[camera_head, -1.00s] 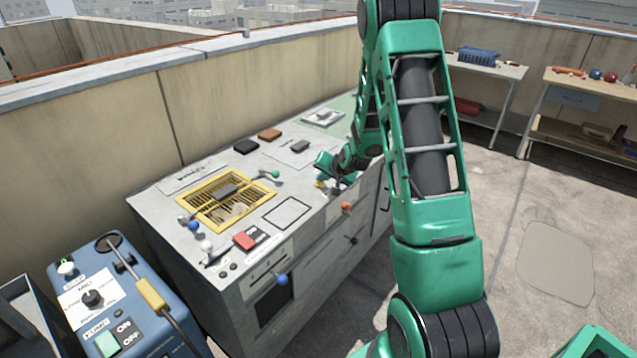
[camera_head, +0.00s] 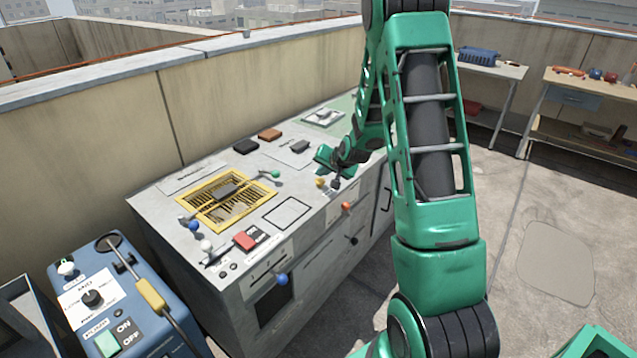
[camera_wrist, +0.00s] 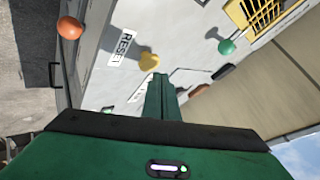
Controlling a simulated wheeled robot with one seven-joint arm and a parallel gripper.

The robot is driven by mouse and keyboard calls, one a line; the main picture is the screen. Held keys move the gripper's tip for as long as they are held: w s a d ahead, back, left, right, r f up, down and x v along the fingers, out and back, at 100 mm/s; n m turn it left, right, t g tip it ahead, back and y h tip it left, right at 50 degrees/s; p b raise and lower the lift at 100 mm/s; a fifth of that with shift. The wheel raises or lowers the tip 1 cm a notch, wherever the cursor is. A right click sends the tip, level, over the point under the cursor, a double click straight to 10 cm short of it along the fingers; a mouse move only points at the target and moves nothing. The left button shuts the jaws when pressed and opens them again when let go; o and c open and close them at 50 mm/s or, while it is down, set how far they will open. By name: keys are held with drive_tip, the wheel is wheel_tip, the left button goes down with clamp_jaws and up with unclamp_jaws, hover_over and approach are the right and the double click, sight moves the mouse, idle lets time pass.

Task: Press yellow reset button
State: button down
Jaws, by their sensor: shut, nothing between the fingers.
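The yellow reset button (camera_head: 320,183) is a small rounded knob near the front edge of the grey cabinet top. It also shows in the wrist view (camera_wrist: 148,61), beside a white "RESET" label (camera_wrist: 124,46). My gripper (camera_wrist: 158,80) is shut and empty. In the wrist view its fingertips lie just below the button in the picture. In the head view my gripper (camera_head: 335,183) is close to the right of the button. I cannot tell whether they touch.
An orange knob (camera_head: 346,206) is on the cabinet's front, and a green-knobbed lever (camera_head: 275,174) stands by the yellow grille (camera_head: 205,211). A blue control box (camera_head: 125,300) stands at the left.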

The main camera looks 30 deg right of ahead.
sight(322, 183)
drive_tip(key=shift+r, duration=2.5)
drive_tip(key=shift+s, duration=0.1)
